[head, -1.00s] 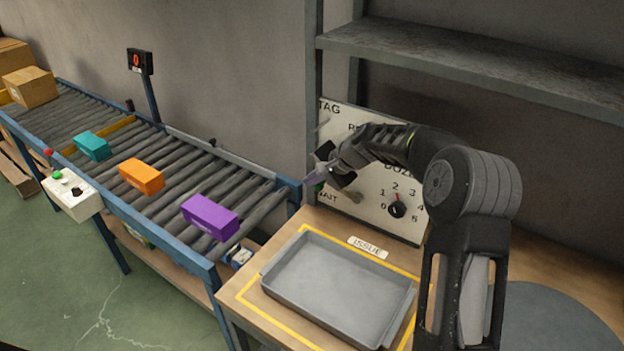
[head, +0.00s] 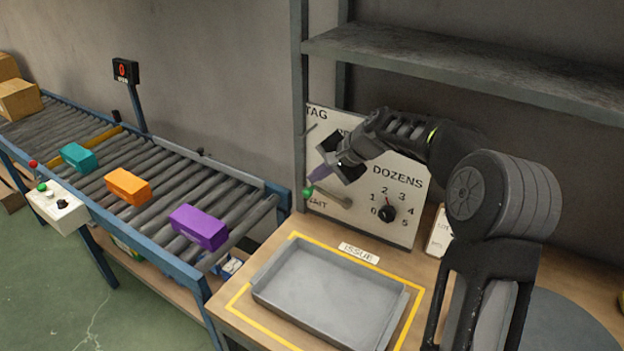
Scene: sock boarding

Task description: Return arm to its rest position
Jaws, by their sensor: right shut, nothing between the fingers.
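My right arm comes in from the right edge of the bench and reaches up in front of the white panel. My right gripper (head: 335,168) is shut and empty, just in front of the panel's left part. The white panel (head: 408,215) carries a dozens dial (head: 387,213) and a lever with a green knob (head: 309,192). The gripper and forearm hide part of the panel's upper lettering. My left gripper is not in view.
A grey tray (head: 262,285) lies empty inside a yellow outline on the bench. A roller conveyor at left carries teal (head: 78,158), orange (head: 128,186) and purple (head: 199,228) boxes. A grey shelf (head: 470,70) stands above the panel. A control box (head: 50,208) hangs on the conveyor's near side.

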